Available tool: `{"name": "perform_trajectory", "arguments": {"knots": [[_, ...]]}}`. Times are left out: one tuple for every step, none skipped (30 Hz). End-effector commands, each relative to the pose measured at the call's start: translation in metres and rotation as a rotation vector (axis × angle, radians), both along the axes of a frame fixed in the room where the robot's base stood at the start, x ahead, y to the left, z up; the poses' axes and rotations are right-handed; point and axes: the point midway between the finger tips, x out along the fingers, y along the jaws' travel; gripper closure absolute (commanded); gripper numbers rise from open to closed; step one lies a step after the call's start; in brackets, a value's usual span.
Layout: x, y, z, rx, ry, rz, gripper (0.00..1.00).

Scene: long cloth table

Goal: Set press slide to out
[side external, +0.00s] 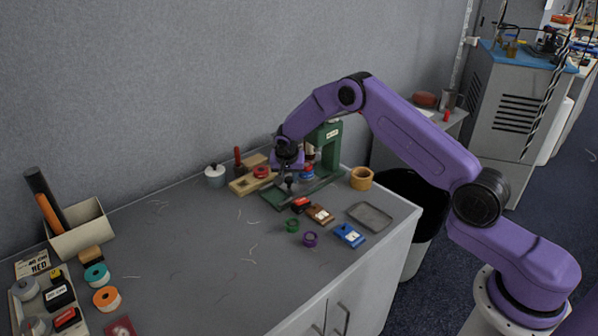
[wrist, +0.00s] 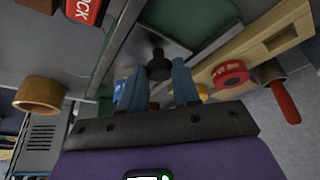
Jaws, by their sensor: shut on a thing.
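The green press (side external: 328,140) stands upright at the back right of the table, and its green base also shows in the wrist view (wrist: 207,20). A grey metal slide plate (wrist: 125,60) lies along the base, with a dark knob (wrist: 158,62) standing on it. My gripper (side external: 289,172) reaches down in front of the press. In the wrist view its two blue-grey fingers (wrist: 157,82) are on either side of the knob and shut on it. My gripper hides part of the slide in the side view, so I cannot tell its exact position there.
A wooden fixture (side external: 245,182) with a red ring (side external: 261,171) is left of the press. A wooden ring (side external: 361,178) stands to the right. Stamp blocks, a blue block (side external: 349,235) and a grey tray (side external: 370,216) lie in front. The table's middle left is mostly clear.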

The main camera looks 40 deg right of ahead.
Motion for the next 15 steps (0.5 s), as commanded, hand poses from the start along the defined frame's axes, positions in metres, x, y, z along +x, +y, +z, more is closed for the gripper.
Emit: {"name": "perform_trajectory", "arguments": {"knots": [[0.000, 0.017, 0.000, 0.000, 0.000, 0.006, 1.00], [0.000, 0.023, 0.000, 0.000, 0.000, 0.006, 1.00], [0.000, 0.032, 0.000, 0.001, -0.001, 0.006, 1.00], [0.000, 0.038, 0.000, 0.000, 0.000, 0.004, 1.00], [0.000, 0.043, 0.000, -0.001, 0.001, 0.005, 1.00], [0.000, 0.048, 0.000, 0.000, 0.002, 0.003, 1.00], [0.000, 0.051, 0.000, -0.001, 0.001, 0.002, 1.00], [0.000, 0.053, 0.000, -0.001, 0.001, 0.002, 1.00], [0.000, 0.056, 0.000, -0.001, 0.001, 0.002, 1.00], [0.000, 0.057, 0.000, 0.000, 0.000, 0.001, 1.00], [0.000, 0.057, 0.000, 0.000, 0.000, 0.001, 1.00], [0.000, 0.058, 0.000, 0.000, 0.000, 0.001, 1.00], [0.000, 0.058, 0.000, 0.001, 0.001, 0.002, 1.00], [0.000, 0.058, 0.000, 0.001, 0.000, 0.003, 1.00], [0.000, 0.059, 0.000, 0.001, 0.000, 0.003, 1.00]]}}
